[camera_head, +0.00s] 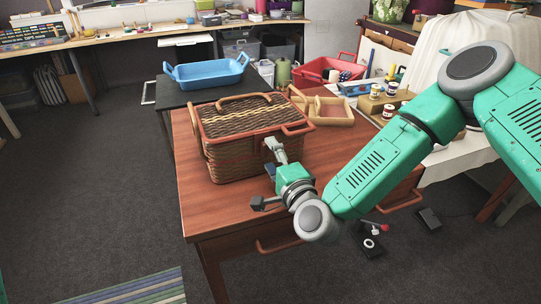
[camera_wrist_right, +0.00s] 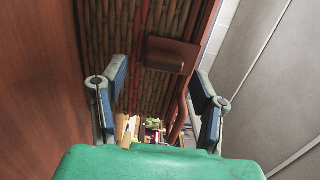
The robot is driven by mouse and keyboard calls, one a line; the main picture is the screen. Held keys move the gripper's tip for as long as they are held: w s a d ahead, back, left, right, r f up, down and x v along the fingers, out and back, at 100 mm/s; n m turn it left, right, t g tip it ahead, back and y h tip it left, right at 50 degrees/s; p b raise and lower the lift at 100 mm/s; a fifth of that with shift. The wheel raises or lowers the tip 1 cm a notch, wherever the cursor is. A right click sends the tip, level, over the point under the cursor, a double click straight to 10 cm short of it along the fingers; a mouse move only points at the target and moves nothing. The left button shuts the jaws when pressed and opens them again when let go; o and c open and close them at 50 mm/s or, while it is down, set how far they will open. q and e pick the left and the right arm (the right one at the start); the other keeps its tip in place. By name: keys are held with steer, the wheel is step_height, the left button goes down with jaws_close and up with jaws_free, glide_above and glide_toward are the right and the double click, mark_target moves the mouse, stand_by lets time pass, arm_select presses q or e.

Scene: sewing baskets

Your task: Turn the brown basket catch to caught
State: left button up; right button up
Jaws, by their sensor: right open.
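The brown wicker basket (camera_head: 232,160) stands on the reddish wooden table, with its lid down and a handle lying across the top. My right gripper (camera_head: 264,178) is at the basket's right front side, its fingers spread. In the right wrist view the open gripper (camera_wrist_right: 158,92) faces the wicker wall (camera_wrist_right: 130,45). A brown block that looks like the catch (camera_wrist_right: 172,55) lies ahead, between the lines of the two fingers and apart from both. Which way the catch is turned I cannot tell. In the head view the gripper hides that part of the basket. My left gripper is not in view.
The wooden table (camera_head: 200,216) has bare room in front of the basket. A wooden divided tray (camera_head: 330,112) stands close behind right. A blue basket (camera_head: 208,72) sits on a dark table behind. Jars (camera_head: 389,111) and a red basket (camera_head: 330,70) are farther back.

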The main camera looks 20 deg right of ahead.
steer(key=s+d, duration=0.1)
steer(key=s, duration=1)
steer(key=shift+d+f, duration=0.15)
steer(key=s+a+f+n+g+y, duration=0.2)
steer(key=s+f+n+g, duration=0.35)
steer(key=f, duration=0.25)
steer(key=s+a+f+n+g+y, duration=0.1)
steer(key=s+f+n+g, duration=0.4)
steer(key=f, duration=0.3)
steer(key=s+d+f+n+g+h, duration=0.2)
steer(key=s+d+f+n+g, duration=0.1)
steer(key=s+d, duration=0.3)
steer(key=s+d+f+n+g+h, duration=0.2)
steer(key=s+d+f+n+g, duration=0.2)
steer(key=s+d, duration=0.2)
steer(key=shift+s+d+f+h, duration=0.25)
steer(key=shift+s+h, duration=0.15)
steer(key=shift+s, duration=0.45)
